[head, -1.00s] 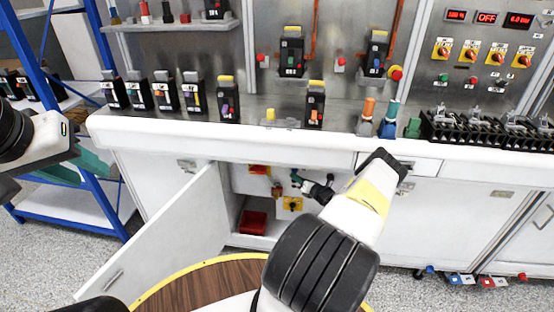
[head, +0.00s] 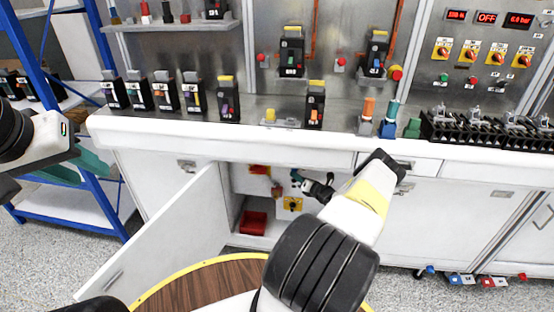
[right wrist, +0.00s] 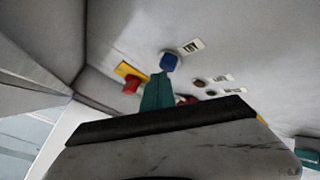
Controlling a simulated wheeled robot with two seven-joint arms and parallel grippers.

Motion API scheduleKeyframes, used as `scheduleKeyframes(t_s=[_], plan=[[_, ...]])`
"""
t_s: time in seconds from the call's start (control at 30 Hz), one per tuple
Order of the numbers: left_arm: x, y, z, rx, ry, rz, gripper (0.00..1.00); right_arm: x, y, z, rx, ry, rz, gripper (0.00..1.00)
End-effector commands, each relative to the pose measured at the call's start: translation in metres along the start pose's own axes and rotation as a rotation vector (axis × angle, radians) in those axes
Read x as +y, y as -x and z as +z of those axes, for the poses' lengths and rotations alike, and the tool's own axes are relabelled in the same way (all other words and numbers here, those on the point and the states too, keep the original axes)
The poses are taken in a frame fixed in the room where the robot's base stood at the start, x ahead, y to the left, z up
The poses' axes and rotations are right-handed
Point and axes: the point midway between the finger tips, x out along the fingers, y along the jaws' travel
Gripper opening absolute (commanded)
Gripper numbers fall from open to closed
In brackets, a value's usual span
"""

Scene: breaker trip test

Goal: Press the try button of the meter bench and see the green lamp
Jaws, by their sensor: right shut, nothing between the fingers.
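The open cupboard under the bench holds a panel with several controls. My right gripper (head: 298,178) is inside it, shut and empty, its teal fingers pointing at the panel. In the right wrist view the teal fingers (right wrist: 157,92) end just below a blue button (right wrist: 169,61) with a white label beside it. I cannot tell whether they touch it. Small dark and red round parts (right wrist: 200,83) with labels sit to the right; no lit green lamp can be made out. Only part of my left arm shows at the left edge of the head view, not its gripper.
A red knob on a yellow plate (right wrist: 128,80) is left of the fingers. The open cupboard door (head: 165,245) stands on the left. A red bin (head: 252,222) lies inside the cupboard. The bench top (head: 230,136) above carries breakers (head: 228,100) along its back.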

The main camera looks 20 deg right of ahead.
Motion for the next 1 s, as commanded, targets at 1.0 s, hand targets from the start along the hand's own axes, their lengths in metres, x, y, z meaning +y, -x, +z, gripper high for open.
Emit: scheduleKeyframes(t_s=[1.0], plan=[[0.0, 0.0, 0.0, 0.0, 0.0, 0.0, 0.36, -0.004, -0.0058, 0.0044, 0.0, 0.0, 0.0, 0.0]])
